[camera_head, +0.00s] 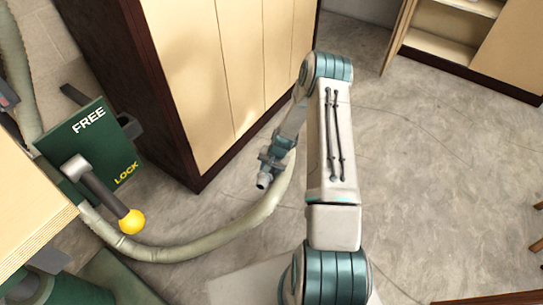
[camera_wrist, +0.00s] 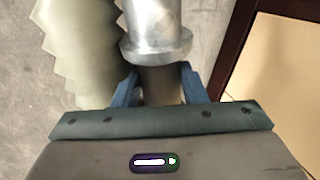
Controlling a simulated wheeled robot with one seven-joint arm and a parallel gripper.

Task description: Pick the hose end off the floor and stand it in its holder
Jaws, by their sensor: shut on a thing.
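My gripper (camera_head: 272,166) is shut on the hose end, a grey metal nozzle (camera_head: 264,181), beside the corner of the wooden cabinet. In the wrist view the blue fingers of my gripper (camera_wrist: 160,85) sit on both sides of the shiny metal hose end (camera_wrist: 156,30), just below its wide collar. The pale ribbed hose (camera_head: 215,240) curves over the floor from the lower left and rises towards my gripper. It also shows in the wrist view (camera_wrist: 82,50), left of the nozzle. I cannot make out the holder in either view.
A tall wooden cabinet (camera_head: 225,80) with a dark frame stands just behind my gripper. A green FREE/LOCK panel (camera_head: 95,150) with a yellow-knobbed lever (camera_head: 131,221) is at left, near a wooden worktop edge (camera_head: 30,220). Open grey floor (camera_head: 440,160) lies at right.

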